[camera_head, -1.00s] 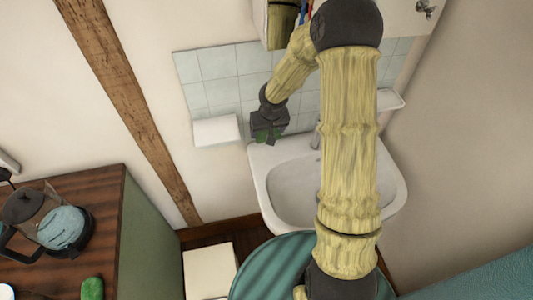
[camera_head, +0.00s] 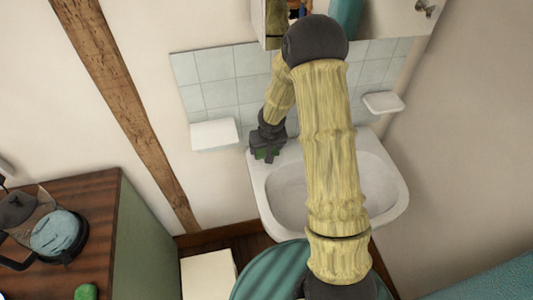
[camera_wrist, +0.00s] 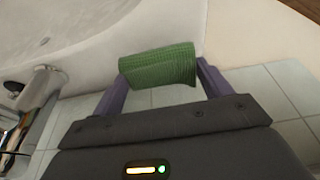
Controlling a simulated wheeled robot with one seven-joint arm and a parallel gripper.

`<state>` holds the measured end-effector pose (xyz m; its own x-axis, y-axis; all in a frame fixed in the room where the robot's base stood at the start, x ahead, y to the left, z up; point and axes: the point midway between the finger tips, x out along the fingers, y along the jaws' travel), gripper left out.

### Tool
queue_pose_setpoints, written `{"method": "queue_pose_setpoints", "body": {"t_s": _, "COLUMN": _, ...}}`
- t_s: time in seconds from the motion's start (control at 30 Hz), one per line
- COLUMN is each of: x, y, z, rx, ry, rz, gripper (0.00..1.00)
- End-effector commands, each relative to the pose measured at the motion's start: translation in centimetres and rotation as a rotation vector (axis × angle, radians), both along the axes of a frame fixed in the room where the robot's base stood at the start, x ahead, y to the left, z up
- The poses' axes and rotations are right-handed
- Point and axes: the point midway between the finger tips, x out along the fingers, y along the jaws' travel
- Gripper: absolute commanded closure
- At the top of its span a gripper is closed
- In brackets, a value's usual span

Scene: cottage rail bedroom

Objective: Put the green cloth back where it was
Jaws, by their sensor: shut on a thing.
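The green cloth (camera_wrist: 158,66) is held between the two fingers of my gripper (camera_wrist: 160,84) in the wrist view. It looks folded or rolled, with a waffle-like texture. The wrist view shows the cloth over or against the white sink surface (camera_wrist: 100,70). I cannot tell whether the cloth touches the sink.
A white wall ledge (camera_head: 215,134) is just left of my gripper, and another (camera_head: 384,103) is at the right. The tap (camera_wrist: 40,88) shows in the wrist view. An open cabinet (camera_head: 385,20) hangs above. A wooden counter (camera_head: 95,210) with a glass kettle (camera_head: 57,234) stands at left.

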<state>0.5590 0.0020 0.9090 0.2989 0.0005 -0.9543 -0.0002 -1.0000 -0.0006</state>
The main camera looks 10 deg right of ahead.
Motion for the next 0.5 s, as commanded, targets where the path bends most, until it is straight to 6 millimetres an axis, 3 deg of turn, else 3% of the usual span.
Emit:
{"method": "queue_pose_setpoints", "body": {"t_s": 0.03, "x": -0.1, "y": 0.1, "z": -1.3, "rx": -0.001, "ry": 0.003, "rz": 0.003, "gripper": 0.41}}
{"method": "queue_pose_setpoints", "body": {"t_s": 0.17, "x": 0.0, "y": 0.1, "z": -3.1, "rx": -0.002, "ry": 0.001, "rz": 0.002, "gripper": 0.41}}
{"method": "queue_pose_setpoints", "body": {"t_s": 0.5, "x": 0.0, "y": 0.0, "z": -3.2, "rx": 0.000, "ry": 0.000, "rz": 0.000, "gripper": 0.41}}
